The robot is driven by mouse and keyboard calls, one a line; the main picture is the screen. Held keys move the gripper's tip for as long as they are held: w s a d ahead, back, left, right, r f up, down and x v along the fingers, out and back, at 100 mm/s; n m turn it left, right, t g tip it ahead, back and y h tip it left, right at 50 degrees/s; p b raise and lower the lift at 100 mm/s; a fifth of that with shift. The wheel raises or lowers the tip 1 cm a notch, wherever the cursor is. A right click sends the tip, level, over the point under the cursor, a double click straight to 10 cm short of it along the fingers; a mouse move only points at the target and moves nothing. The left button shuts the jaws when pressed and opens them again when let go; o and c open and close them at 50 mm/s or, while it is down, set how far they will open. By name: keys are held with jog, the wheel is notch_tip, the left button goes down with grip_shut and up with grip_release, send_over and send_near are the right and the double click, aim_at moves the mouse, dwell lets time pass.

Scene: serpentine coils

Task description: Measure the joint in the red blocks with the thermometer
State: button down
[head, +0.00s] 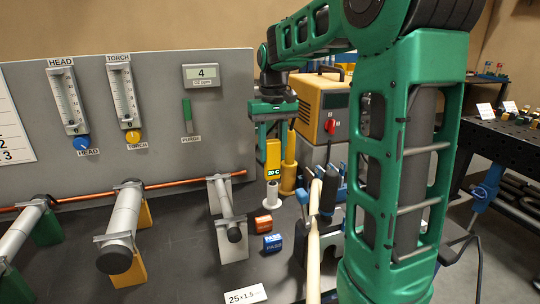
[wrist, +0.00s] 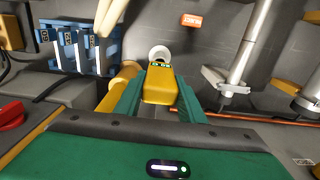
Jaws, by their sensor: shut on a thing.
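My gripper (head: 271,138) is shut on the yellow thermometer (head: 273,160), which hangs below the fingers with a lit display reading about 20 C. In the wrist view the thermometer (wrist: 160,88) sits between my green fingers, above a white spool-like piece (wrist: 159,54). I cannot tell whether the two touch. Pipe joints with grey sleeves rest on coloured blocks: green (head: 47,228) at left, orange-yellow (head: 128,268) in the middle, pale grey (head: 232,240) at right. I cannot make out blocks that are clearly red. The thermometer is well apart from all these joints.
A copper pipe (head: 160,186) runs along the grey panel (head: 160,90). An orange-red stamp (head: 263,222) and a blue PASS stamp (head: 272,243) stand near the right joint. A yellow cylinder (head: 289,172) and a blue rack (wrist: 75,45) stand close beside my gripper.

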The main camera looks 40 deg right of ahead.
jog(key=shift+r, duration=4.9)
